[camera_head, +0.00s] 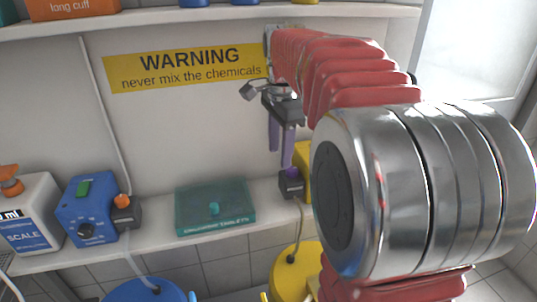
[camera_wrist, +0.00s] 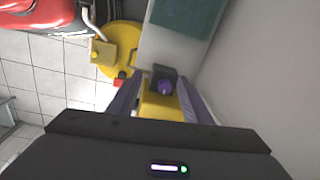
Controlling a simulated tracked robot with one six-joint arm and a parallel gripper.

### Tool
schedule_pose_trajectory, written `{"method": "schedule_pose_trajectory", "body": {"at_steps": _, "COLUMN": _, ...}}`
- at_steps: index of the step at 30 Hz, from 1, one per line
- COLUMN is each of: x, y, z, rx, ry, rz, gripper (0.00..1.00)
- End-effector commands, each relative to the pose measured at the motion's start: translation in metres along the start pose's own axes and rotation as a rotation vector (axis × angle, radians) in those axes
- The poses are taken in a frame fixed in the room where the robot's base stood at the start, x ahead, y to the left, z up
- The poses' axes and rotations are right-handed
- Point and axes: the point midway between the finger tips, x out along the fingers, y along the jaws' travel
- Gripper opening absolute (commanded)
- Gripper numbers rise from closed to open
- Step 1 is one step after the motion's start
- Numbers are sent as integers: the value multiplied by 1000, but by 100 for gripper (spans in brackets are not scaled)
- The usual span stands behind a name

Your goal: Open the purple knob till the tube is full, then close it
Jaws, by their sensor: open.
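The purple knob (camera_head: 292,172) tops a small dark block at the shelf's front edge, left of a yellow box. In the wrist view the purple knob (camera_wrist: 165,87) sits between and just beyond the two fingertips. My gripper (camera_head: 281,160) has purple-grey fingers, points down and is close above the knob. It is open and empty; my gripper also shows in the wrist view (camera_wrist: 163,84). A thin hose runs from the dark block down to a yellow container (camera_head: 297,268). I cannot make out the tube or its fill level.
A teal box (camera_head: 215,207) lies on the shelf left of the knob. A blue container (camera_head: 146,292) is below. The back wall carries a yellow warning sign (camera_head: 187,67).

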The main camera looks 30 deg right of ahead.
Motion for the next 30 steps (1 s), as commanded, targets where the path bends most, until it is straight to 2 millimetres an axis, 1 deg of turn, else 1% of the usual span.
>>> {"method": "schedule_pose_trajectory", "body": {"at_steps": 1, "x": 3, "y": -6, "z": -10, "rx": 56, "ry": -3, "rz": 14, "gripper": 45}}
{"method": "schedule_pose_trajectory", "body": {"at_steps": 6, "x": 9, "y": -20, "z": -37, "rx": 231, "ry": -9, "rz": 56, "gripper": 45}}
{"method": "schedule_pose_trajectory", "body": {"at_steps": 11, "x": 13, "y": -26, "z": -52, "rx": 325, "ry": -10, "rz": 79, "gripper": 45}}
{"method": "schedule_pose_trajectory", "body": {"at_steps": 15, "x": 14, "y": -27, "z": -55, "rx": 349, "ry": -10, "rz": 83, "gripper": 45}}
{"method": "schedule_pose_trajectory", "body": {"at_steps": 24, "x": 14, "y": -26, "z": -54, "rx": 347, "ry": -10, "rz": 83, "gripper": 45}}
{"method": "schedule_pose_trajectory", "body": {"at_steps": 26, "x": 16, "y": -26, "z": -54, "rx": 346, "ry": -10, "rz": 84, "gripper": 45}}
{"method": "schedule_pose_trajectory", "body": {"at_steps": 30, "x": 26, "y": -25, "z": -54, "rx": 346, "ry": -10, "rz": 85, "gripper": 45}}
